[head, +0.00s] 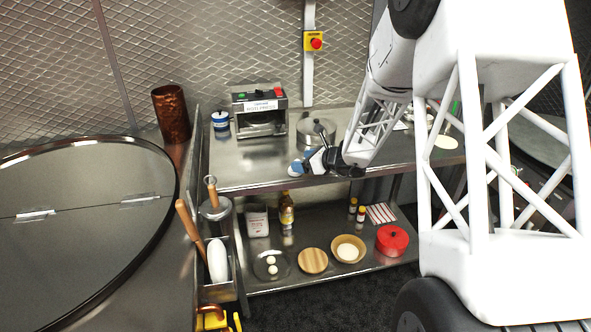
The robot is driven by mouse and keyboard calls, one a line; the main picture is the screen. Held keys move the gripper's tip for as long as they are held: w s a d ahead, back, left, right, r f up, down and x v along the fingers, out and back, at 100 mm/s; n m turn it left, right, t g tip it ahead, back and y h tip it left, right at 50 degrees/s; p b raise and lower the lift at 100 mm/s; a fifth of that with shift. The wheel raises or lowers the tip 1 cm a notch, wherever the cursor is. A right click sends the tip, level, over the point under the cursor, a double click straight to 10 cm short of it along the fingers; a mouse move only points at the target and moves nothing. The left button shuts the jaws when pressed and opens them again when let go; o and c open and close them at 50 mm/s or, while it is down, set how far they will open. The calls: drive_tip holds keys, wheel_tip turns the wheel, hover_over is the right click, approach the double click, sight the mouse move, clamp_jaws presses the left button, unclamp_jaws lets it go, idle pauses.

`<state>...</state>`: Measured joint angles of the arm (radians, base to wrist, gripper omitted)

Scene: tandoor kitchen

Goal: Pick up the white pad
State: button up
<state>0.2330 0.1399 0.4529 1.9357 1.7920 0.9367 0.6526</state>
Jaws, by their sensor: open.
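A white, elongated, rounded pad (217,261) stands upright in a metal holder (221,291) at the lower left, beside a wooden-handled tool. The holder hides its lower end. My gripper (304,163) is at the front edge of the upper steel shelf, up and to the right of the pad and well apart from it. The gripper is small in the view, with blue and white parts at its end. It is open, and I see nothing held in it.
The upper steel shelf (240,172) carries a boxy machine (259,110), a lidded pot (316,131) and a blue-and-white jar (220,121). A large round lid (80,185) fills the left.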

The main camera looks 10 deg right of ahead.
drive_tip(key=shift+x, duration=2.65)
drive_tip(key=shift+s+a, duration=0.1)
drive_tip(key=shift+s, duration=0.1)
drive_tip(key=c, duration=1.1)
drive_tip(key=shift+r, duration=0.8)
wheel_tip(320, 180, up, 2)
drive_tip(key=shift+r, duration=0.1)
drive_tip(key=s+r, duration=0.1)
drive_tip(key=s, duration=1.5)
